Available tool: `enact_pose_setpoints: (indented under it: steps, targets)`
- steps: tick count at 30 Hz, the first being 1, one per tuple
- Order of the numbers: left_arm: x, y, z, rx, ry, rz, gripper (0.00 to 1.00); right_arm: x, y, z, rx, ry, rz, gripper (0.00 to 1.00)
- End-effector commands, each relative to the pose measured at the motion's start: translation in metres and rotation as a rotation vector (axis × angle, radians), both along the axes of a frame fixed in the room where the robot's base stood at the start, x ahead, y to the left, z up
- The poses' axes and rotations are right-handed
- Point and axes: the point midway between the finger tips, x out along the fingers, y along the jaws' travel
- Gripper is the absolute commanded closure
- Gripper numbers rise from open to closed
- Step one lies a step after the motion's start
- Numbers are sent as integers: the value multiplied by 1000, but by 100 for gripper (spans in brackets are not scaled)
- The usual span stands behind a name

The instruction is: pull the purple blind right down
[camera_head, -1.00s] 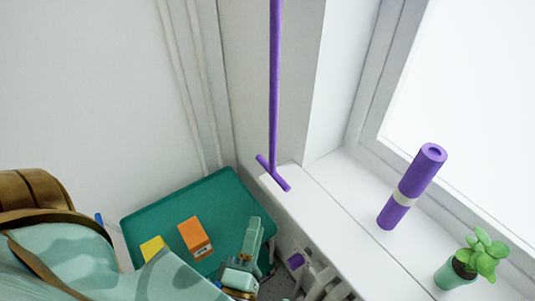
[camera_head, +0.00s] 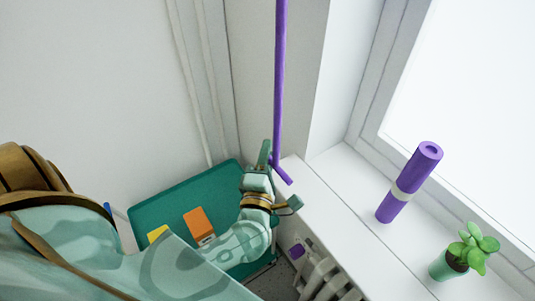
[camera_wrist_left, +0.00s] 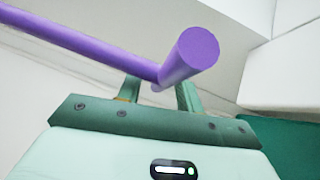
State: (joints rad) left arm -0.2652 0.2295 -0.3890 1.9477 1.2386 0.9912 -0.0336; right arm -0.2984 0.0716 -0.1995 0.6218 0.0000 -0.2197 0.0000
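The purple blind itself is out of view; a long purple pull rod (camera_head: 280,80) hangs in the upper middle of the head view, in front of the wall beside the window. A short purple crossbar (camera_head: 284,175) forms its lower end. My left gripper (camera_head: 269,156) is at this lower end and hides part of the crossbar. In the left wrist view the crossbar (camera_wrist_left: 188,57) points its round end towards the camera, and the rod (camera_wrist_left: 75,38) runs off to the upper left. The fingers (camera_wrist_left: 159,93) stand apart, one on each side of the crossbar. My right gripper is out of view.
Below are a teal table (camera_head: 170,206), an orange box (camera_head: 198,225), a yellow block (camera_head: 157,234) and a white radiator (camera_head: 318,272).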

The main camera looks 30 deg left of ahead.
Motion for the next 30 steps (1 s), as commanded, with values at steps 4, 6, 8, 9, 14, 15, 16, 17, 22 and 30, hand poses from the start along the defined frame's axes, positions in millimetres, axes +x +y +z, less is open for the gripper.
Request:
enact_pose_setpoints:
  steps: [4,6,8,9,14,15,16,17,22,30]
  targets:
    - [1,1,0,0,1,0,64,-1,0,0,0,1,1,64]
    - [1,0,0,0,0,0,64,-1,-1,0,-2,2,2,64]
    - [1,0,0,0,0,0,69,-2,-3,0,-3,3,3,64]
    - [1,0,0,0,0,0,81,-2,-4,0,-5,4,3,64]
    - [1,0,0,0,0,0,100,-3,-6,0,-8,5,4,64]
    - [1,0,0,0,0,0,100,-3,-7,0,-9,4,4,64]
    - [1,0,0,0,0,0,100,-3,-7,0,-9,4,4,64]
    - [1,0,-1,1,0,0,100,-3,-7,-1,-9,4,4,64]
    - [2,0,-15,1,3,0,100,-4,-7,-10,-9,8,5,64]
    - [13,0,-85,2,8,-1,100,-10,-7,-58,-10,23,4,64]
